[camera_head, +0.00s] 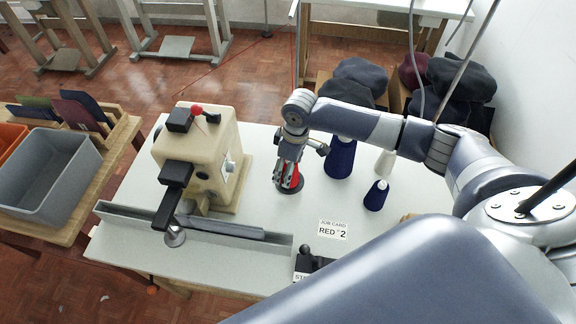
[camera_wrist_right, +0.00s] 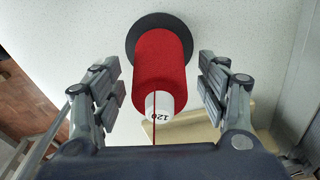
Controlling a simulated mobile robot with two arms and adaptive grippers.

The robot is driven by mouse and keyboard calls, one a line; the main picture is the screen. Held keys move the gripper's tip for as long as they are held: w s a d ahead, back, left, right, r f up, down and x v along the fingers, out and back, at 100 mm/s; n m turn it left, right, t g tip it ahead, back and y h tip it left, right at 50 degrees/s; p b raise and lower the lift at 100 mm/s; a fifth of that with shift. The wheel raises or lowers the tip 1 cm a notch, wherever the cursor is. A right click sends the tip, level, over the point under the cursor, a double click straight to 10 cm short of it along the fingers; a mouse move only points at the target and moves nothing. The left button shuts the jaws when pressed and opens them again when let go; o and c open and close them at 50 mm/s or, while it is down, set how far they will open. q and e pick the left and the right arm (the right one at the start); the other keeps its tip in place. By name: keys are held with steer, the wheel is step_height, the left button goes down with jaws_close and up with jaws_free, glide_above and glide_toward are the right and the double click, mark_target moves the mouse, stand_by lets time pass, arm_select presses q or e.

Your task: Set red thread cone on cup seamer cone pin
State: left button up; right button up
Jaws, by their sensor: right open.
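The red thread cone (camera_head: 292,181) stands on a dark round base on the pale table, to the right of the beige seamer (camera_head: 205,155). In the right wrist view the red cone (camera_wrist_right: 163,68) shows a white tip marked 120, with a red thread running from it. My right gripper (camera_head: 289,178) is open over the cone. In the wrist view its fingers (camera_wrist_right: 160,95) lie on both sides of the cone, with gaps visible. I cannot make out a cone pin. My left gripper is not in view.
Blue cones (camera_head: 340,160) (camera_head: 376,196) and a white cone (camera_head: 385,161) stand right of the red one. A job card (camera_head: 332,230) reads RED 2. A grey rail (camera_head: 200,225) runs along the front. A grey bin (camera_head: 45,172) stands at left; dark caps (camera_head: 360,75) lie behind.

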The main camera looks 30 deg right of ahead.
steer(key=shift+r, duration=0.1)
steer(key=r, duration=0.7)
steer(key=s+d+r, duration=0.1)
steer(key=r, duration=0.3)
steer(key=shift+r, duration=0.35)
steer(key=shift+s, duration=0.1)
